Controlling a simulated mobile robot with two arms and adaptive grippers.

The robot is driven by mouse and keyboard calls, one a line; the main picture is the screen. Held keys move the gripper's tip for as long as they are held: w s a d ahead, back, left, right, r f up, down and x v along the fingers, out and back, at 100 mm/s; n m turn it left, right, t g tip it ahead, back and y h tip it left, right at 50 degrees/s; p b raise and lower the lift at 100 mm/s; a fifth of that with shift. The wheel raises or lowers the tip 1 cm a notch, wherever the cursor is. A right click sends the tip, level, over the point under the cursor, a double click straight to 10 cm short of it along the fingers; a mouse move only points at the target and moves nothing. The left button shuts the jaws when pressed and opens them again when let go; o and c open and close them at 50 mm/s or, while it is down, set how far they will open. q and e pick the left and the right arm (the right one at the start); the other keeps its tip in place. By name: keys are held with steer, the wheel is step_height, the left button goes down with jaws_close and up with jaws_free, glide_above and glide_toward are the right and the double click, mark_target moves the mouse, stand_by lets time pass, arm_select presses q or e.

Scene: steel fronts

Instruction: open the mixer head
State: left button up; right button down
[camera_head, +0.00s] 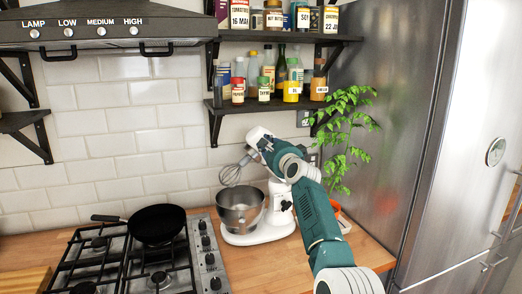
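A white stand mixer (258,233) stands on the wooden counter right of the stove. Its head (258,133) is tilted up, with the wire whisk (230,174) slanting down to the left, above and clear of the steel bowl (240,208). The bowl sits on the mixer base. My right arm comes in from the bottom right and reaches to the mixer head, covering much of it. My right gripper (264,146) is at the head, mostly hidden by my own wrist; I cannot tell whether its fingers touch or hold it. My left gripper is out of view.
A black pan (156,224) sits on the gas stove (140,264) at left. Shelves with jars and bottles (279,100) hang above the mixer. A green plant (345,135) stands behind my arm, next to the steel fridge (400,120). Some counter in front of the mixer is clear.

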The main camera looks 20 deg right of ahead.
steer(key=shift+d+r+m, duration=0.3)
steer(key=shift+d, duration=0.25)
steer(key=shift+d+r+m, duration=0.25)
steer(key=shift+d+m, duration=0.05)
steer(key=shift+d, duration=0.2)
steer(key=c, duration=1.5)
jaws_free()
steer(key=shift+f, duration=0.15)
steer(key=shift+o, duration=0.2)
steer(key=s, duration=1.2)
steer(key=shift+d, duration=0.15)
steer(key=shift+w, duration=0.1)
